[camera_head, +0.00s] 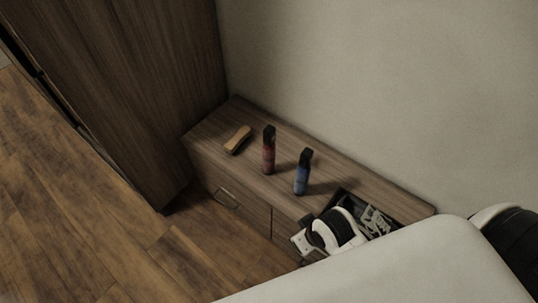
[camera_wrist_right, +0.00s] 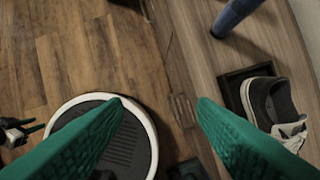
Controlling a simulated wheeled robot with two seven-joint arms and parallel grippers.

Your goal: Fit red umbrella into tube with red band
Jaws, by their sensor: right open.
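A red cylinder with a dark top (camera_head: 268,152) stands upright on the wooden cabinet. A blue cylinder with a dark top (camera_head: 303,173) stands to its right; its lower part shows in the right wrist view (camera_wrist_right: 236,15). I cannot tell whether the red cylinder is the umbrella, the tube or both together, and no red band can be made out. My right gripper (camera_wrist_right: 158,100) is open and empty, its green fingers wide apart. A dark gripper with green fingers, apparently my left (camera_wrist_right: 17,131), shows at the left edge of the wrist view; its opening is unclear.
The wooden cabinet (camera_head: 210,136) stands against the wall, with a tall wardrobe (camera_head: 130,80) to its left. A brown brush-like block (camera_head: 237,139) lies at its left end. A dark tray (camera_wrist_right: 232,92) with a shoe (camera_wrist_right: 270,103) is at the right end. The wooden floor (camera_head: 90,225) is clear.

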